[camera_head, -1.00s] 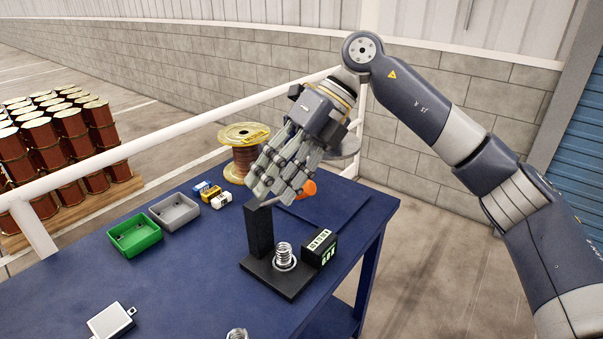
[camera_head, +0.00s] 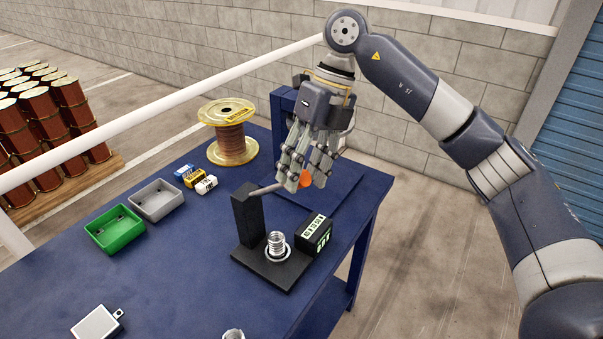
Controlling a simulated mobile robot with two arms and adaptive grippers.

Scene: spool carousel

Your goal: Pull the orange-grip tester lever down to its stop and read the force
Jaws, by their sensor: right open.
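The spring tester stands on the blue table, with a black base (camera_head: 262,272), an upright black post (camera_head: 248,218), a coil spring (camera_head: 277,243) and a black display box (camera_head: 316,235) with lit green-white digits too small to read. Its grey lever (camera_head: 268,189) runs from the post top toward the right, roughly level, to the orange grip (camera_head: 306,182). My right gripper (camera_head: 306,183) points down at the orange grip with its fingers open. The fingers partly cover the grip; I cannot tell whether they touch it. My left gripper is out of view.
A copper wire spool (camera_head: 230,140), a blue frame (camera_head: 282,104) and small boxes (camera_head: 205,185) stand behind the tester. Green (camera_head: 114,230) and grey (camera_head: 156,201) bins lie left. A silver block (camera_head: 97,322) is at the front. The table's right edge is close to the tester.

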